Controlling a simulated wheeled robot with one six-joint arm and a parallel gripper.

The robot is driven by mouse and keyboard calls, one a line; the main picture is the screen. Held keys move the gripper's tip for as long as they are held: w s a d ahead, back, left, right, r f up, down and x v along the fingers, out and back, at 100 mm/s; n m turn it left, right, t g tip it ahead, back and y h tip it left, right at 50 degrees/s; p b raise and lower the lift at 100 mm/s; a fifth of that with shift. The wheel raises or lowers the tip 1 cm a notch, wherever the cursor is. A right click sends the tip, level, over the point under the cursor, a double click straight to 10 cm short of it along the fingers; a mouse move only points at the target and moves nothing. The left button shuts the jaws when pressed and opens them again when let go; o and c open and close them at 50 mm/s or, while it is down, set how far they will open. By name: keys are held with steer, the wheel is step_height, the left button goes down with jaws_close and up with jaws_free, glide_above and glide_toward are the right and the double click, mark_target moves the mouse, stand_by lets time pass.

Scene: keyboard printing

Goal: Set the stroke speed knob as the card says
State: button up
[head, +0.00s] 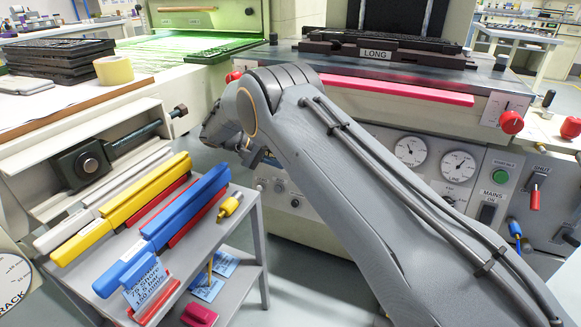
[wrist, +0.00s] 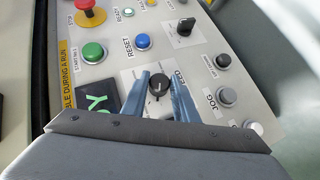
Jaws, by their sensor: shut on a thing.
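In the wrist view my gripper (wrist: 158,80) has its two blue-grey fingers on either side of a small black knob (wrist: 158,88) and is shut on it. The knob sits on a light plate whose label shows only "EED" beside the right finger. The knob's scale is mostly hidden by the fingers, and its setting is too small to read. In the head view a blue card (head: 148,288) stands tilted at the front of the grey cart. Its text seems to read "75 Shore", "5 bar" and "150 mm/s". My gripper's fingers are hidden in the head view.
Around the knob are a red stop button (wrist: 89,14), a green start button (wrist: 93,52), a blue reset button (wrist: 142,41), a black selector (wrist: 185,27) and a jog button (wrist: 227,95). The cart (head: 238,262) holds yellow and blue squeegees. Gauges (head: 411,151) are right of my arm.

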steer(key=shift+a+f+n+t+h+b, duration=0.2)
steer(key=shift+n+t+h+b, duration=0.1)
steer(key=shift+n+h+b, duration=0.55)
steer(key=shift+h, duration=0.25)
steer(key=o, duration=1.1)
steer(key=shift+c, duration=0.2)
steer(key=shift+d, duration=0.1)
steer(key=o, duration=0.9)
step_height(320, 180, up, 8)
steer(key=shift+f+p, duration=0.15)
steer(key=shift+p, duration=0.6)
steer(key=shift+s+r, duration=0.1)
steer(key=shift+r, duration=0.7)
steer(key=c, duration=0.9)
steer(key=shift+r, duration=0.45)
